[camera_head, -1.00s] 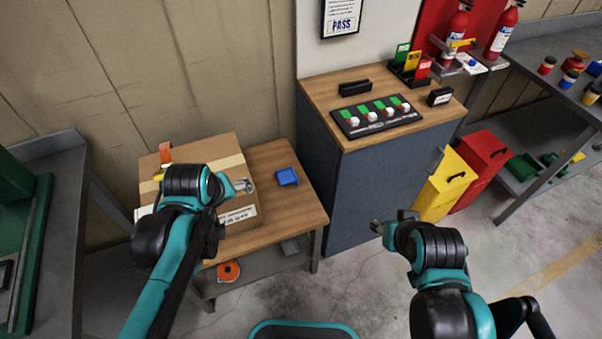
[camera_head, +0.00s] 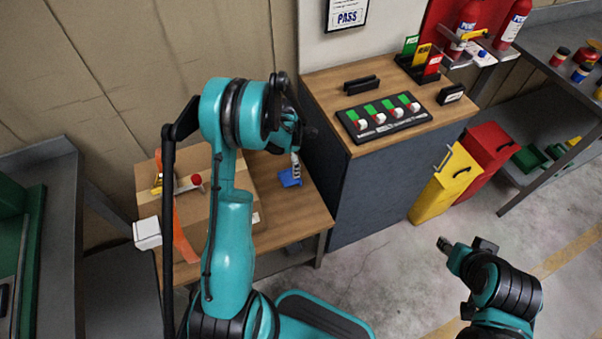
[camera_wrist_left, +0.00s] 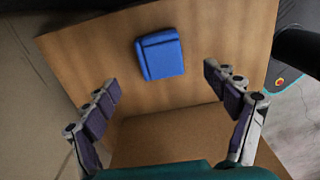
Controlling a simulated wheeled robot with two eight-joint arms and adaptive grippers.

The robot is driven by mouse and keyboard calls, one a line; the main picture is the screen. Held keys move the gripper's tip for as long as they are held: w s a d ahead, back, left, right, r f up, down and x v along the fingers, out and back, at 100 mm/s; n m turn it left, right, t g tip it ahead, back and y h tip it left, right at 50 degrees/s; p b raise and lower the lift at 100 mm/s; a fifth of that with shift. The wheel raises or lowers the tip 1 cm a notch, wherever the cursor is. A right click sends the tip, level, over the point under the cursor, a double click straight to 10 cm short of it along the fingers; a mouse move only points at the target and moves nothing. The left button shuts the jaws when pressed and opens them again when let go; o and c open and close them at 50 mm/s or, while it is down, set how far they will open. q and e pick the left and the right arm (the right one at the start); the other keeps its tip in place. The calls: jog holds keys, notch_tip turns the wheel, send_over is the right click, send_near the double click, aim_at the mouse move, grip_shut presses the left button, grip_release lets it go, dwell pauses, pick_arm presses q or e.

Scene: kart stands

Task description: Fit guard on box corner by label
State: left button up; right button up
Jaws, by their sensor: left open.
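The blue guard (camera_head: 289,178) lies on the wooden table (camera_head: 318,215), right of the cardboard box (camera_head: 194,213). In the left wrist view the guard (camera_wrist_left: 160,54) sits beyond and between my spread fingers, untouched by them, and the box's brown face (camera_wrist_left: 165,135) shows nearer. My left gripper (camera_head: 297,160) is open and empty, above the guard; it also shows in the left wrist view (camera_wrist_left: 168,92). My left arm hides much of the box, and its label is not readable. My right gripper (camera_head: 464,248) hangs over the floor at the right, its jaw gap unclear.
A yellow-handled tool with a red knob (camera_head: 196,180) lies on the box, and an orange strip (camera_head: 181,235) shows beside it. A cabinet (camera_head: 375,185) stands close right of the table. Yellow (camera_head: 445,187) and red (camera_head: 488,160) bins stand farther right.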

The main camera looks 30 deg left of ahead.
aim_at(290, 176)
pick_arm(q)
notch_tip(290, 176, down, 2)
jog(key=shift+f+b, duration=0.1)
jog(key=shift+b, duration=0.3)
notch_tip(290, 176, down, 6)
jog(key=b, duration=0.3)
jog(key=shift+s+a+r, duration=0.1)
jog(key=shift+r, duration=0.25)
jog(key=shift+c, duration=0.3)
jog(key=c, duration=0.9)
jog(key=shift+r, duration=0.1)
jog(key=shift+c, duration=0.2)
